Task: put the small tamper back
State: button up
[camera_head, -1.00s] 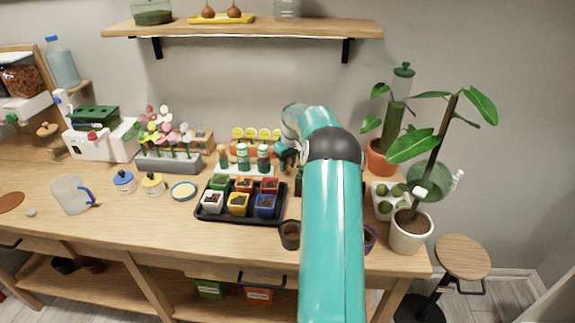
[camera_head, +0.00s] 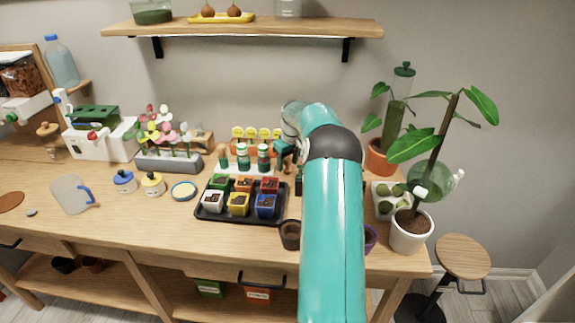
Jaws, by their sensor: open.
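A white stand (camera_head: 231,169) at the back of the bench, centre, holds a row of upright tools. The small slim one at its left end (camera_head: 224,158), with a wooden part, looks like the small tamper. Two thicker green-and-white pieces (camera_head: 243,158) stand to its right. My gripper (camera_head: 283,160) is at the right end of this stand, beside the right green piece, pointing down. It is open, and I see nothing held in it. Its fingertips are small and partly hidden by my arm, so contact cannot be told.
A black tray (camera_head: 213,216) of coloured pots lies in front of the stand. A flower planter (camera_head: 168,163) stands left, and potted plants (camera_head: 410,231) stand right. A wall shelf (camera_head: 270,29) hangs above.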

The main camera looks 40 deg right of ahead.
notch_tip(320, 180, up, 11)
jog(key=s, duration=0.2)
jog(key=s+a+r, duration=0.1)
jog(key=a+r, duration=0.3)
jog(key=a, duration=0.6)
jog(key=s+a+r+n+t+h, duration=0.15)
jog(key=a+r, duration=0.35)
jog(key=a, duration=0.5)
jog(key=s+a+r, duration=0.1)
jog(key=a+r, duration=0.3)
jog(key=a, duration=0.5)
jog(key=s+a+f+t+y, duration=0.1)
jog(key=s+a+f, duration=0.1)
jog(key=s+a, duration=0.7)
jog(key=s+a+f+t, duration=0.1)
jog(key=s+a+f, duration=0.1)
jog(key=s+a, duration=0.7)
jog(key=s, duration=0.4)
jog(key=shift+a+f+y, duration=0.2)
jog(key=shift+a+y, duration=0.1)
jog(key=shift+y, duration=0.05)
